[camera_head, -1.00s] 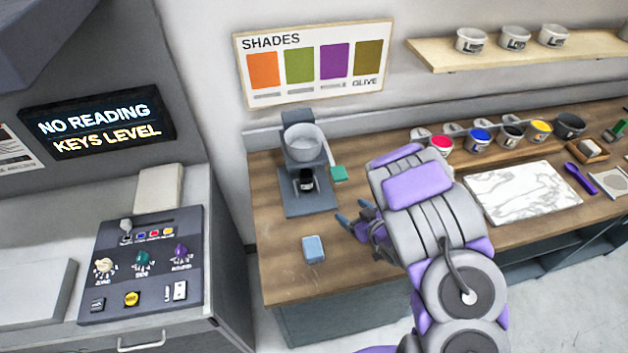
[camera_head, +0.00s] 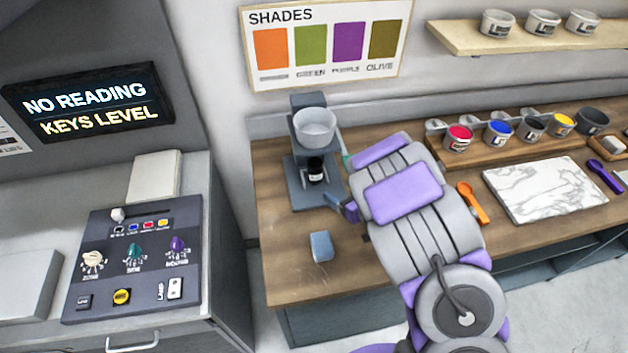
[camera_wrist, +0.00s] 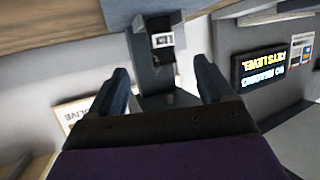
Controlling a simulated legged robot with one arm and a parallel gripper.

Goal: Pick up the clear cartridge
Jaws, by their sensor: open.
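I cannot pick out a clear cartridge for certain. A dark bottle with a pale label (camera_head: 316,170) stands in the grey stand (camera_head: 313,200), under a clear cup (camera_head: 315,127). A small pale-blue block (camera_head: 321,246) lies on the wooden bench, in front of the stand. My gripper (camera_head: 341,206) is open, just right of the stand's base and apart from the bottle. In the wrist view my gripper's fingers (camera_wrist: 163,78) are spread with nothing between them; a dark thing with a white label (camera_wrist: 162,41) shows beyond them.
Paint pots (camera_head: 500,132) and a marbled slab (camera_head: 545,189) are on the bench's right side, with an orange tool (camera_head: 473,203) left of the slab. A control panel (camera_head: 133,258) is on the left counter. Bare bench (camera_head: 275,265) lies around the pale-blue block.

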